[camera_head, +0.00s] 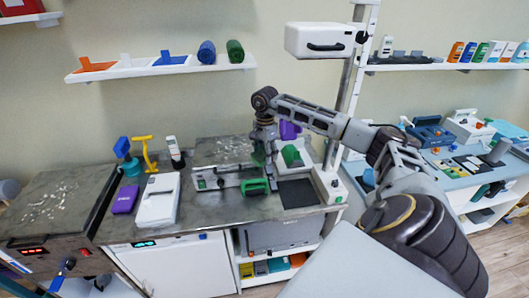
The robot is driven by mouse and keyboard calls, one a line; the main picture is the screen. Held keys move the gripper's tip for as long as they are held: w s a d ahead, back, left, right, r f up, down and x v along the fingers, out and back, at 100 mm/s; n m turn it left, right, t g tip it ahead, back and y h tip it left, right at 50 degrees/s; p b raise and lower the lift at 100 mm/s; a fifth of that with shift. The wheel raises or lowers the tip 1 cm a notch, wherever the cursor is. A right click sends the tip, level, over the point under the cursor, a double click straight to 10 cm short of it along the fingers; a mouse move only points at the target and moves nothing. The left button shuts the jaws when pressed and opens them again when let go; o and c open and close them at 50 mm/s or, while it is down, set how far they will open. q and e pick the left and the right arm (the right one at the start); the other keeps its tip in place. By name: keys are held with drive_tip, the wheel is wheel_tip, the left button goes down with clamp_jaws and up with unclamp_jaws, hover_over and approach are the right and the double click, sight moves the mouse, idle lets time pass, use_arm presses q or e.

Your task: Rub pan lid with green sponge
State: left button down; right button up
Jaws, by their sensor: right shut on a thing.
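My right gripper (262,150) points down over the worktop at the middle of the head view. It is shut on a small dark green thing (258,158), which looks like the green sponge; its outline is partly hidden by the fingers. The held thing is above the worktop, close to the back, and whether it touches anything below is unclear. I cannot pick out a pan lid for certain in this view. My left gripper is not in view.
A purple item (290,130) stands behind. Left are a white box (158,200), a purple block (125,199) and yellow and blue devices. A white machine head (320,40) hangs above.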

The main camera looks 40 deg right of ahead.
drive_tip(key=m, duration=0.2)
drive_tip(key=shift+d+r+m, duration=0.15)
drive_tip(key=shift+m, duration=0.15)
drive_tip(key=m, duration=0.4)
drive_tip(key=shift+s, duration=0.15)
drive_tip(key=m, duration=0.4)
drive_tip(key=shift+s, duration=0.1)
drive_tip(key=shift+m, duration=1.5)
drive_tip(key=shift+m, duration=0.4)
